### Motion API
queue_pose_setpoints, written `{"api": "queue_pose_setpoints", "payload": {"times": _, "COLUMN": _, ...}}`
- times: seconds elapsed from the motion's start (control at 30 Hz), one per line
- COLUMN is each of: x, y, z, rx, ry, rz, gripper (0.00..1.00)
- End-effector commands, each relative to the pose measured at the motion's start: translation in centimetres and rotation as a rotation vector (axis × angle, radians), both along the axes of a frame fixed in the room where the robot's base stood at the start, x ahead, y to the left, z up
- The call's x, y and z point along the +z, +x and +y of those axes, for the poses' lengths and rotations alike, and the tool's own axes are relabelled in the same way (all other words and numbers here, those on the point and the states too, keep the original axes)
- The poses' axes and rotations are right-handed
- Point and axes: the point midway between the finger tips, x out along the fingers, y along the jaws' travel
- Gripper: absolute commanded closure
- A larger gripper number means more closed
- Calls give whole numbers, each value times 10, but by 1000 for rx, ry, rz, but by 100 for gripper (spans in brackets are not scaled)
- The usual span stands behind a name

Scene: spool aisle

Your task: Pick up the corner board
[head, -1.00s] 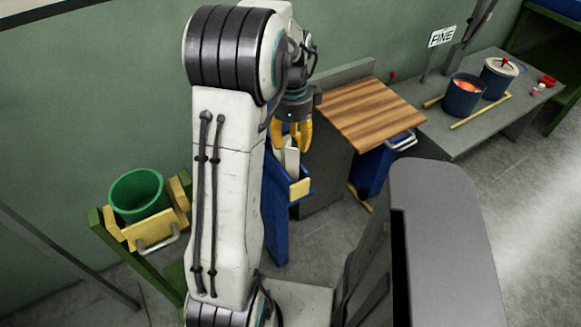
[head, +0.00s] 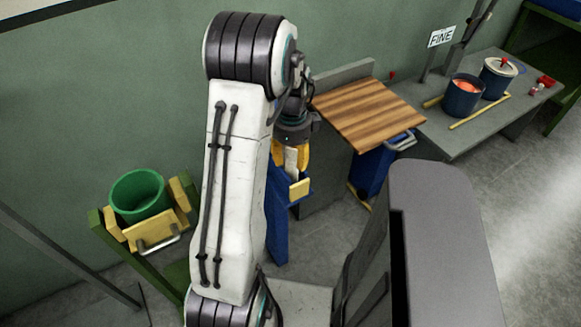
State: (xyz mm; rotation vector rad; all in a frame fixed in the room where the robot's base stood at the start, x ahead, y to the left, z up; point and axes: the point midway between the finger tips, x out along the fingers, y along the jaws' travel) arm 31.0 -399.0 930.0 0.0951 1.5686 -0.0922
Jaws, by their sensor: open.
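A pale, narrow upright piece, which looks like the corner board (head: 291,162), stands in a blue holder (head: 281,212) left of the wooden-topped unit. My gripper (head: 291,166) points down over it, with one yellow finger on each side of its upper part. The gripper is open. I cannot tell whether the fingers touch the piece. Its lower part is hidden by the holder and its yellow front block (head: 300,190), and my arm covers the holder's left side.
A wooden top (head: 367,113) with a metal handle stands just right of my gripper. A grey bench (head: 490,117) farther right holds blue pots (head: 464,98). A green bucket (head: 138,194) sits in a yellow-edged stand at left. The green wall is behind.

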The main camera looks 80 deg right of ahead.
Motion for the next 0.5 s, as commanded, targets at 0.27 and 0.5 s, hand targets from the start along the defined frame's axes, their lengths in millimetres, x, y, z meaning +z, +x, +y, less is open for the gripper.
{"api": "queue_pose_setpoints", "payload": {"times": 0.27, "x": -7, "y": 0, "z": 0, "rx": 0, "ry": -2, "rz": 0, "gripper": 59}}
{"api": "queue_pose_setpoints", "payload": {"times": 0.5, "x": -7, "y": 0, "z": 0, "rx": 1, "ry": -2, "rz": 0, "gripper": 67}}
